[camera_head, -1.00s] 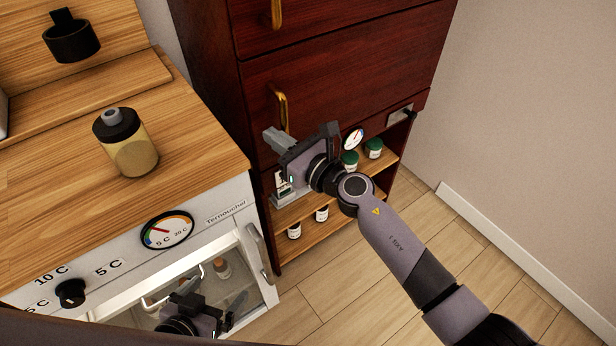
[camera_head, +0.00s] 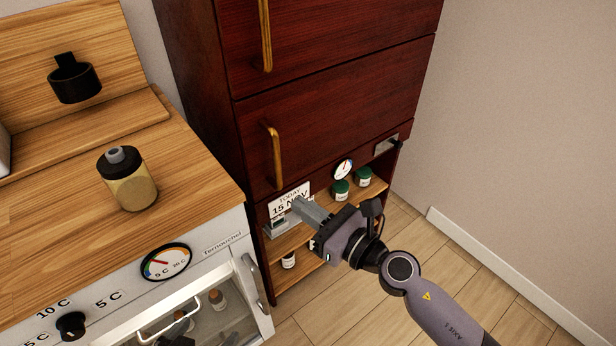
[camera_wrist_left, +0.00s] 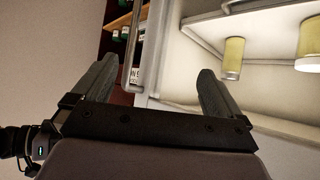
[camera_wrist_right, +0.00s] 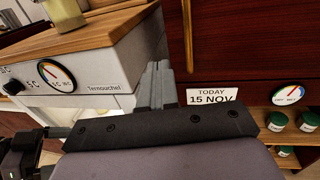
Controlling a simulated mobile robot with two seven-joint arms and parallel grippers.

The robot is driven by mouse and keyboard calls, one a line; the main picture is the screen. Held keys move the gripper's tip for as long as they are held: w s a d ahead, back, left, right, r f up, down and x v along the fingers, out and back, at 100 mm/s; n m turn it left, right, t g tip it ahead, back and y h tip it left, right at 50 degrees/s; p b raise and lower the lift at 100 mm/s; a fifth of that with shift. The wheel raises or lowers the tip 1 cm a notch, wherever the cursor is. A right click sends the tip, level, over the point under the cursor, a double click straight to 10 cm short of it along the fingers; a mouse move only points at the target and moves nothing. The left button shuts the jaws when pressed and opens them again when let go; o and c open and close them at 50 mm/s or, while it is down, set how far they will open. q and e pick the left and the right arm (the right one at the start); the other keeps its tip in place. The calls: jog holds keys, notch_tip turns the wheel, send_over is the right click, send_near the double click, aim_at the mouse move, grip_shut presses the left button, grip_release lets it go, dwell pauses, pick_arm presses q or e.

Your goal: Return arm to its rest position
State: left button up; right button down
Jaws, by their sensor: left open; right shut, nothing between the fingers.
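My right gripper (camera_head: 303,207) is shut and empty, in front of the shelf side of the dark red cabinet. Its closed fingers also show in the right wrist view (camera_wrist_right: 157,85), left of the "TODAY 15 NOV" sign (camera_wrist_right: 211,96). My right arm comes in from the lower right. My left gripper is barely visible at the bottom of the head view, beside the cooler's glass door. In the left wrist view my left gripper (camera_wrist_left: 157,82) is open and empty, its fingers spread either side of a metal handle seen beyond them.
The white cooler (camera_head: 225,240) with dial and glass door stands left, bottles inside. The dark red cabinet (camera_head: 340,110) has brass handles and shelves with green-lidded jars (camera_head: 341,190). Wooden floor is clear at right.

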jog(key=s+d+f+m+t+h+p, duration=0.2)
jog(key=d+m+h, duration=0.3)
jog(key=m, duration=0.8)
jog(key=s+d+f+m+t+h+p, duration=0.25)
jog(key=d+m, duration=0.45)
jog(key=m, duration=0.5)
jog(key=s+d+f+m+g+h, duration=0.1)
jog(key=s+d+f+m+g, duration=0.1)
jog(key=m, duration=0.4)
jog(key=s+d+f+m+g+h+p, duration=0.1)
jog(key=s+d+f+m, duration=0.1)
jog(key=s+d+m, duration=0.2)
jog(key=s+d+f+m+g+h, duration=0.2)
jog(key=s+d+f+m, duration=0.1)
jog(key=s+m, duration=0.4)
jog(key=shift+s+d+m+g+p, duration=0.25)
jog(key=shift+d+m+g+p, duration=0.1)
jog(key=shift+m, duration=0.45)
jog(key=shift+f, duration=0.1)
